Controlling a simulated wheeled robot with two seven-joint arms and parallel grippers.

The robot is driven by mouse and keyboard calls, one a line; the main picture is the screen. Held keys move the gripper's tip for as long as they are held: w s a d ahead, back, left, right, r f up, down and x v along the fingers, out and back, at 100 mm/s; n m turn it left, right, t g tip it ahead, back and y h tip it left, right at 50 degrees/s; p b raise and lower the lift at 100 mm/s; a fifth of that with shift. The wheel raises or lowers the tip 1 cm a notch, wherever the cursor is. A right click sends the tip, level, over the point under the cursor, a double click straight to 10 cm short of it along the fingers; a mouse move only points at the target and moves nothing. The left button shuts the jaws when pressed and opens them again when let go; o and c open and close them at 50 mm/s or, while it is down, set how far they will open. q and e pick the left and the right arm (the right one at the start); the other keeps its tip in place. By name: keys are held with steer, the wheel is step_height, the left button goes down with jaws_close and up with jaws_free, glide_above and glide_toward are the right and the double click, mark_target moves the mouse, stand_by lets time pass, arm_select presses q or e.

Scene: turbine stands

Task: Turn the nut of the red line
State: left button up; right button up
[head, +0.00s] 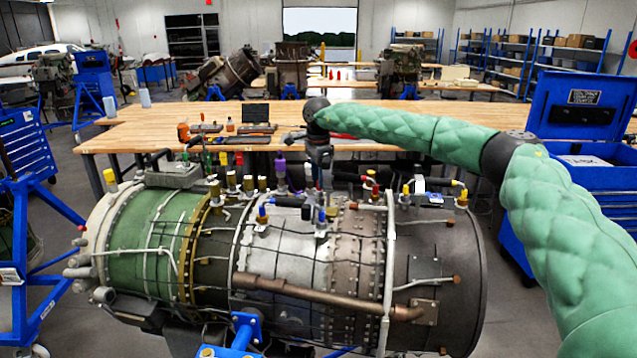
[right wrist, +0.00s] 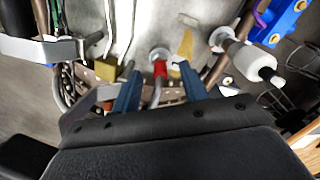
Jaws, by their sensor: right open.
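In the right wrist view a red nut (right wrist: 160,69) sits on a metal line at a round fitting on the engine. My right gripper (right wrist: 159,72) is open, with its two blue fingers on either side of the red nut; whether they touch it I cannot tell. In the head view my right gripper (head: 321,188) points down over the top middle of the turbine engine (head: 285,265). Red fittings (head: 369,179) show to its right there; I cannot tell whether one is this nut. My left gripper is out of view.
Close to the fingers are a yellow fitting (right wrist: 105,70) and a white cylinder with a black tip (right wrist: 250,62). Several coloured fittings and pipes crowd the engine top. Behind it stands a wooden bench (head: 230,112) with tools. A blue tool cart (head: 580,120) stands at right.

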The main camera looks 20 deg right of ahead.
mark_target(320, 193)
step_height(320, 193, down, 3)
steer(key=shift+r+p, duration=0.15)
steer(key=shift+p, duration=0.6)
steer(key=shift+f, duration=0.55)
jaws_close()
